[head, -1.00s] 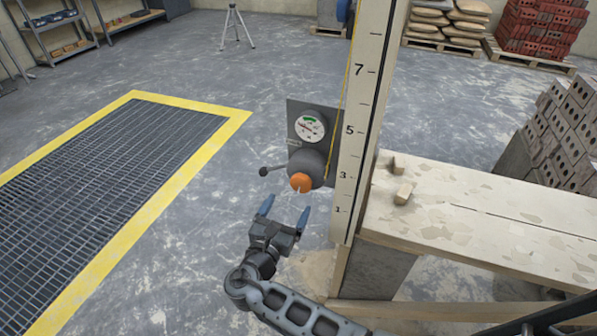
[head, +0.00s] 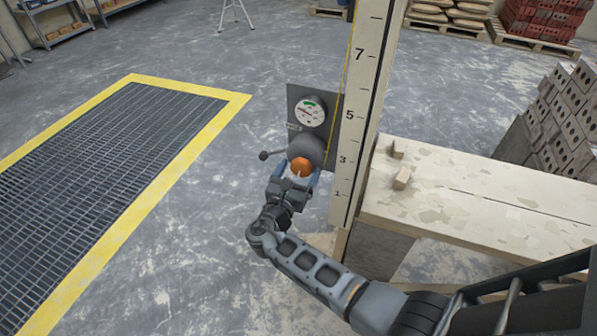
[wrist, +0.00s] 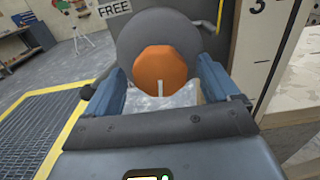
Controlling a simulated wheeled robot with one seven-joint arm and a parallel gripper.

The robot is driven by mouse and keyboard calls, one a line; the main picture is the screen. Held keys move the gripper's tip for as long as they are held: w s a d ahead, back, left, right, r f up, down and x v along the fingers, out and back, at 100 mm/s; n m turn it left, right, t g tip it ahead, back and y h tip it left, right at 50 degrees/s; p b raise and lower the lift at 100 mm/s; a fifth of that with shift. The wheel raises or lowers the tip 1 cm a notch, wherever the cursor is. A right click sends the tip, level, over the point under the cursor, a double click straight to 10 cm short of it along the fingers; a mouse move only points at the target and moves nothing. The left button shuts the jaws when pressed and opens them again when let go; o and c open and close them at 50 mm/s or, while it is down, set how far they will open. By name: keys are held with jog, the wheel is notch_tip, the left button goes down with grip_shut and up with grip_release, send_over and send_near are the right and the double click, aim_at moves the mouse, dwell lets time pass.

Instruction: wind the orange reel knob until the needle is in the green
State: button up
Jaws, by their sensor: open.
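The orange reel knob (head: 301,167) sits on the front of a dark grey reel (head: 308,148) mounted on a panel beside the tall gauge post. A white mark shows on the knob's lower part. Above it, a round dial (head: 309,111) has a green band at its top; its red needle appears outside the green, toward the left, though it is small. My gripper (head: 297,175) is open, its blue fingers on either side of the knob. In the wrist view the knob (wrist: 160,70) lies between the fingers, with gaps visible at both sides.
A black lever with a ball end (head: 264,155) sticks out left of the reel. The numbered post (head: 362,120) stands close on the right, with a yellow cord along it. A plank bench (head: 480,205) holds small blocks. A yellow-edged floor grate (head: 110,170) lies left.

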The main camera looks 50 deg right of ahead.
jog(key=shift+c, duration=0.5)
jog(key=c, duration=1)
jog(key=shift+o, duration=0.2)
jog(key=m+b, duration=0.4)
jog(key=m, duration=0.1)
jog(key=shift+f+m, duration=0.2)
jog(key=shift+m, duration=0.1)
jog(key=m+b, duration=0.3)
jog(key=shift+r+m+b, duration=0.15)
jog(key=shift+m+b, duration=0.95)
jog(key=shift+m, duration=0.4)
